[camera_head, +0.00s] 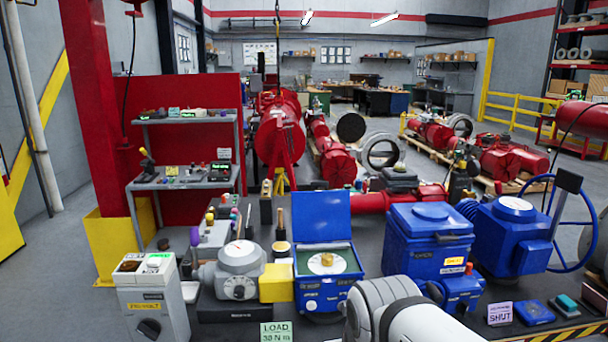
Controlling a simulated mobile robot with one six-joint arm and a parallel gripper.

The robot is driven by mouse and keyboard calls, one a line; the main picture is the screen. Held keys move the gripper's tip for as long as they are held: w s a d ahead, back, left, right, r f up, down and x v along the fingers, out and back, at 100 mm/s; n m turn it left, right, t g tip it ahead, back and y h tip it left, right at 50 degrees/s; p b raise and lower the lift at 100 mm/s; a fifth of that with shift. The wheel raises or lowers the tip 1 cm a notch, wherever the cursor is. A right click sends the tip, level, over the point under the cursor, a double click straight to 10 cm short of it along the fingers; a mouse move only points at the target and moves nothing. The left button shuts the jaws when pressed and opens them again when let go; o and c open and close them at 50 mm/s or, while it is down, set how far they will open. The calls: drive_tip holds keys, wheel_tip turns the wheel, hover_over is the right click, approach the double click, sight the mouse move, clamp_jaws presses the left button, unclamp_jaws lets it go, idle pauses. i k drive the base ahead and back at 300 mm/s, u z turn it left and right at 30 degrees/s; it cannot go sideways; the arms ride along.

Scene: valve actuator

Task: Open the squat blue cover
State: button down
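Two blue boxes stand on the bench in front of me; I cannot tell for sure which one bears the squat blue cover. On the middle box, the blue cover (322,217) stands upright at the back, open, showing a green inside with a round brass-coloured part (327,261). On the taller box to its right, the blue cover (430,214) lies shut on top. My white and grey arm reaches in from the bottom edge, in front of and between the two boxes. My gripper does not show.
A blue actuator (511,235) with a handwheel stands at the right. A grey gauge unit (241,265) and a yellow block (276,283) stand left of the middle box. A "SHUT" sign (500,313) and a "LOAD" sign (277,332) stand near the front edge.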

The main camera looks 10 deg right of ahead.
sight(317, 215)
drive_tip(key=z, duration=0.15)
drive_tip(key=i, duration=1)
drive_tip(key=z, duration=0.05)
